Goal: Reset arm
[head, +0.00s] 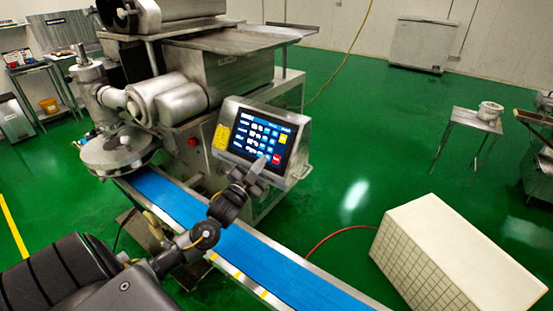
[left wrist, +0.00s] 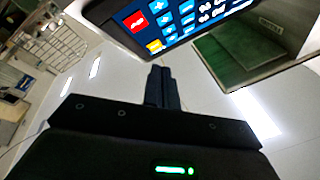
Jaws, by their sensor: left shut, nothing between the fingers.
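The encrusting machine (head: 240,78) stands at the upper middle of the head view. Its control panel screen (head: 262,140) is lit, with rows of blue icons and a red button at the lower right. My left gripper (head: 258,164) is shut and empty, in front of the screen's lower edge. Whether its tips touch the screen cannot be told. In the left wrist view, the shut fingers (left wrist: 158,86) point toward the panel (left wrist: 185,22), with a red key and a yellow key near its left corner. My right gripper is not in view.
A blue conveyor belt (head: 247,252) runs under my left arm. A white tiled block (head: 455,255) stands at the lower right. A small steel table (head: 470,122) is at the right, and a red hose (head: 335,235) lies on the floor. The green floor between is clear.

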